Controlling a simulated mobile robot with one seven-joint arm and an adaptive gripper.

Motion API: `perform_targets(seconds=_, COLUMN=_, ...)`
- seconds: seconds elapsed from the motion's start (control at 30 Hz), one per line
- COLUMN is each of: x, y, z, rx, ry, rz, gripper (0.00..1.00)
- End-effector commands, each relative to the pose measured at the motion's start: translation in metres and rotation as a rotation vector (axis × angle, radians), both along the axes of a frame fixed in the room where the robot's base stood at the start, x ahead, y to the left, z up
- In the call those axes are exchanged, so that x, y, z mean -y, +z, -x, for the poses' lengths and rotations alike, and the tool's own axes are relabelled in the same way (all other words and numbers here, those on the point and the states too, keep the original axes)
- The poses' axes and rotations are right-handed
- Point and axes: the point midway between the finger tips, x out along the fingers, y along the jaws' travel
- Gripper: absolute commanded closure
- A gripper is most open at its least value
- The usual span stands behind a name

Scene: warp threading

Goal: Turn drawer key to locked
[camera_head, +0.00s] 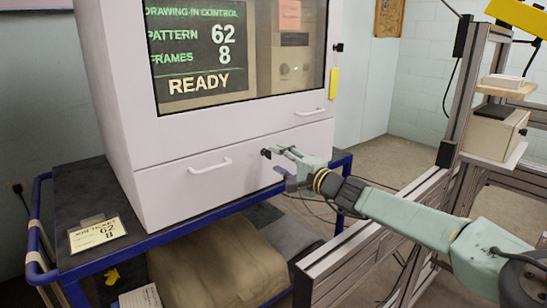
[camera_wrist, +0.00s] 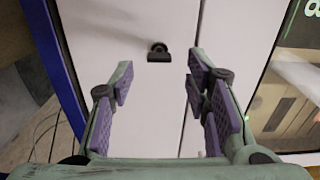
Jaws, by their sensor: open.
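The drawer key (camera_head: 265,153) is a small dark piece in a lock on the right part of the white cabinet's lower drawer front (camera_head: 235,172). In the wrist view the key (camera_wrist: 159,55) shows as a dark round lock with a flat dark bow, on the white drawer front (camera_wrist: 150,100). My gripper (camera_head: 282,162) is just to the right of the key in the head view. It is open and empty, and in the wrist view its purple-padded fingers (camera_wrist: 158,80) stand left and right of the key, apart from it. I cannot read any lock markings.
The drawer has a white bar handle (camera_head: 210,166). A yellow tag (camera_head: 334,84) hangs on the cabinet's right side. The cabinet stands on a blue-railed cart (camera_head: 190,237) with a job ticket (camera_head: 97,233). A metal frame (camera_head: 345,262) lies close below my arm.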

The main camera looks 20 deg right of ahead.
Motion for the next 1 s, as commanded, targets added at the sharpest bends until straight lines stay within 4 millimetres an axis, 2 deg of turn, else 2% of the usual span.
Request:
perform_targets(seconds=0.03, x=0.006, y=0.0, z=0.013, rx=-0.001, ry=-0.003, rz=0.0, gripper=0.57)
perform_targets(seconds=0.2, x=0.018, y=0.0, z=0.045, rx=-0.001, ry=-0.004, rz=0.001, gripper=0.57)
perform_targets(seconds=0.4, x=0.026, y=0.0, z=0.069, rx=0.0, ry=-0.002, rz=0.0, gripper=0.57)
perform_targets(seconds=0.57, x=0.027, y=0.0, z=0.075, rx=0.001, ry=0.0, rz=0.0, gripper=0.57)
perform_targets(seconds=1.0, x=0.027, y=0.0, z=0.075, rx=0.001, ry=-0.001, rz=0.0, gripper=0.57)
